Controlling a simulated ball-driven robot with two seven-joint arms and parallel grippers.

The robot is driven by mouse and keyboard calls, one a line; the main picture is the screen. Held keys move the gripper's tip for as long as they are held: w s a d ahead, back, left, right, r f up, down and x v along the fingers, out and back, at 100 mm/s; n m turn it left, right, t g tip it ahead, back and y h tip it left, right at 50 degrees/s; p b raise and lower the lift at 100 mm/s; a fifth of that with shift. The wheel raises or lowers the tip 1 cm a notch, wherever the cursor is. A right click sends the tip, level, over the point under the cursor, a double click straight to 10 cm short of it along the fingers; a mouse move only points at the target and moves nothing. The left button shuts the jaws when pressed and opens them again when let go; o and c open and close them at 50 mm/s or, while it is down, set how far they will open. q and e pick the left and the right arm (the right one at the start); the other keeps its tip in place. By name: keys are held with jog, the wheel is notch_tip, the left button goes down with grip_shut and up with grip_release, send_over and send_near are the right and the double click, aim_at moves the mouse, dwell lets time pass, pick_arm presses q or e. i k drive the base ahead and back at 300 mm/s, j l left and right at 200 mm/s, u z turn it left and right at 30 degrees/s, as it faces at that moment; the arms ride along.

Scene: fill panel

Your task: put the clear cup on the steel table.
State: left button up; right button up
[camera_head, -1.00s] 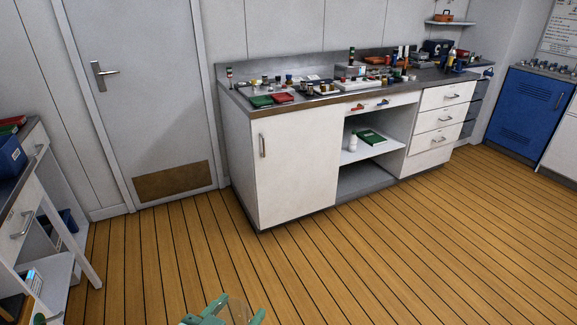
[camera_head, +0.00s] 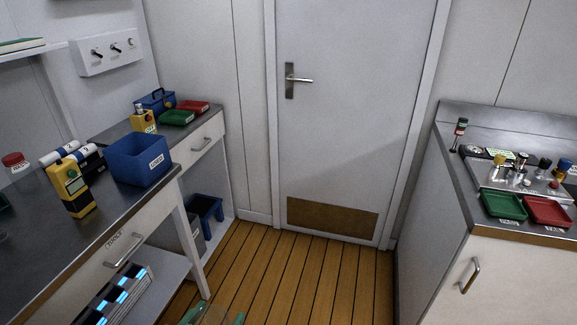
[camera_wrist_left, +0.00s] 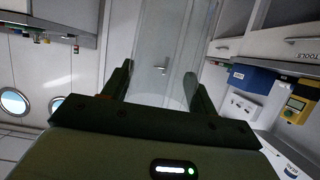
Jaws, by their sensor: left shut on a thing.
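My left gripper (camera_head: 216,318) shows only at the bottom edge of the head view. In the left wrist view its two fingers (camera_wrist_left: 158,70) stand apart, shut on the see-through clear cup (camera_wrist_left: 160,88). The cup is faint against the door, and its outline is hard to make out. A steel-topped table (camera_head: 95,222) stands at the left of the head view, with a drawer labelled TOOLS. The held cup is low in front, apart from this table. My right gripper is not in view.
The table carries a blue bin (camera_head: 138,160), a yellow meter (camera_head: 70,188) and bottles. Trays and a blue toolbox (camera_head: 157,101) stand further back. A steel-topped cabinet (camera_head: 455,195) with red and green trays is at right. The plank floor (camera_head: 285,275) between is clear.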

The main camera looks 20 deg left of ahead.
aim_at(49, 214)
jog(key=i+u, duration=0.4)
jog(key=i+l+u, duration=0.2)
jog(key=i+u, duration=0.25)
jog(key=i+l+u, duration=0.25)
jog(key=u, duration=0.15)
jog(key=i+l+u, duration=0.45)
jog(key=k+j, duration=0.05)
